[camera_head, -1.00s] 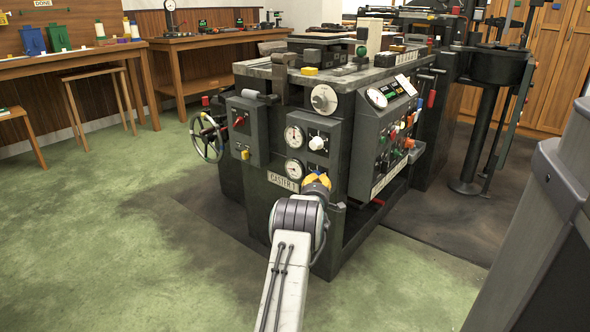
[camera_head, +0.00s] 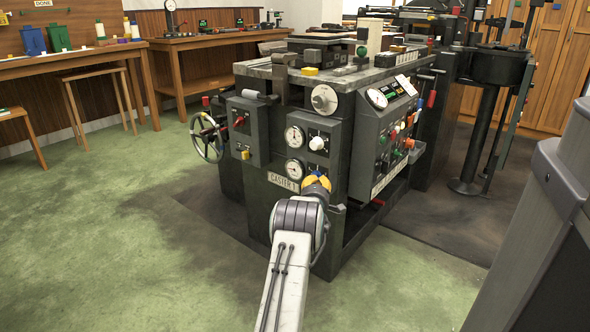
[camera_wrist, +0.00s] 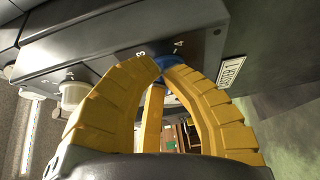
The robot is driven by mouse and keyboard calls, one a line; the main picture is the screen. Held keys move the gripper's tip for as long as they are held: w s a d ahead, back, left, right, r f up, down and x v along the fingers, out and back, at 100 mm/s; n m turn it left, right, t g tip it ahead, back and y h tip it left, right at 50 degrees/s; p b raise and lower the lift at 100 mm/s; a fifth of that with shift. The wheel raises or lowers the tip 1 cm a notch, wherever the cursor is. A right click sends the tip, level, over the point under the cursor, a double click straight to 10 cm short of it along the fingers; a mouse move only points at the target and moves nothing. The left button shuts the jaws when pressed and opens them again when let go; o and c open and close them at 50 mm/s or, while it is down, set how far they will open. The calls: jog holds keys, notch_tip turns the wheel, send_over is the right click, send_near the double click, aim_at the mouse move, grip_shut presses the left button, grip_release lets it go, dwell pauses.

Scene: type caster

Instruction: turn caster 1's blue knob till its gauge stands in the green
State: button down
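Caster 1 (camera_head: 262,205) is the dark machine in the middle of the head view, with its name plate on the front. Two round white gauges, an upper one (camera_head: 295,137) and a lower one (camera_head: 294,169), sit on its front. Their needles and any green zone are too small to read. My gripper (camera_head: 318,182) is at the front panel just right of the lower gauge. In the wrist view its yellow fingers (camera_wrist: 164,71) close around the blue knob (camera_wrist: 170,59), which shows between and behind the tips. The knob is mostly hidden in the head view.
A white knob (camera_head: 317,143) sits above my gripper and shows left in the wrist view (camera_wrist: 73,93). A control panel (camera_head: 383,140) with coloured knobs is to the right. A handwheel (camera_head: 206,138) juts out at left. Green floor in front is clear.

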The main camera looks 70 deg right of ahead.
jog(key=shift+f, duration=0.9)
jog(key=shift+s+f, duration=0.1)
jog(key=shift+s, duration=0.3)
jog(key=shift+w, duration=0.15)
dwell(0.6)
